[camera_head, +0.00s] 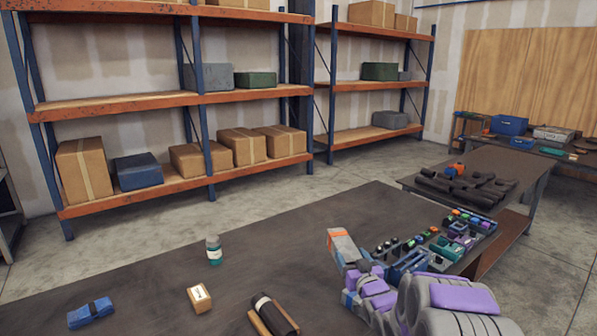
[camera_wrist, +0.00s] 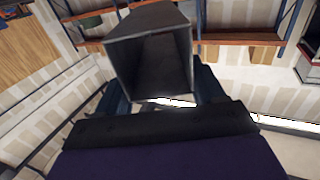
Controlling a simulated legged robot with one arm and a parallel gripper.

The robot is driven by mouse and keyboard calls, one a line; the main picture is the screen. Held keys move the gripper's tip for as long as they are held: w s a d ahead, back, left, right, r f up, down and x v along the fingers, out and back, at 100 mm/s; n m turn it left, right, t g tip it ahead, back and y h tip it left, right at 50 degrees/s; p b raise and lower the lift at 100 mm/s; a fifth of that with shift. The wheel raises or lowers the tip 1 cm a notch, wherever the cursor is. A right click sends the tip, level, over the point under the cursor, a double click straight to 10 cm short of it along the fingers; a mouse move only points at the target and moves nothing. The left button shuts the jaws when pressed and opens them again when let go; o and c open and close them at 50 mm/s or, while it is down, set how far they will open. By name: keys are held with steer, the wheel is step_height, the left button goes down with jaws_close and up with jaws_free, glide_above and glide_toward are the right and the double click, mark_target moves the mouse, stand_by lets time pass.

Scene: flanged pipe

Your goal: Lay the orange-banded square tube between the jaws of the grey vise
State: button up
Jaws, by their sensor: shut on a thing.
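The square tube (camera_head: 344,249) is grey with an orange band near its upper end. My gripper (camera_head: 357,270) is shut on it and holds it tilted up above the dark table, right of its middle. In the wrist view the tube (camera_wrist: 150,68) shows its hollow square end, between the blue fingers of my gripper (camera_wrist: 160,92). I cannot make out the grey vise in either view; my arm covers part of the table at the lower right.
On the table (camera_head: 150,265) are a blue bundle (camera_head: 91,313), a small box (camera_head: 199,298), a teal-and-white bottle (camera_head: 214,250) and a black cylinder on a wooden cradle (camera_head: 270,312). Several small tools and bins (camera_head: 440,246) crowd the right edge. The table's back middle is bare.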

steer(key=r+h, duration=0.1)
steer(key=r, duration=0.1)
steer(key=s+a+r+m+h, duration=0.1)
steer(key=r, duration=0.2)
steer(key=r+m+h, duration=0.1)
steer(key=r, duration=0.1)
steer(key=shift+s+a+r, duration=0.15)
steer(key=shift+s+r, duration=0.1)
steer(key=shift+s, duration=0.05)
steer(key=shift+s+a+r+h, duration=0.2)
steer(key=shift+s+r+h, duration=0.15)
steer(key=shift+r, duration=0.2)
steer(key=s+f, duration=0.3)
steer(key=f, duration=0.7)
steer(key=shift+s, duration=0.35)
steer(key=s+f, duration=0.1)
steer(key=f, duration=0.1)
steer(key=s+f, duration=0.1)
steer(key=f, duration=0.1)
steer(key=s+f, duration=0.1)
steer(key=s, duration=0.1)
steer(key=shift+s+f, duration=0.1)
steer(key=shift+f, duration=0.3)
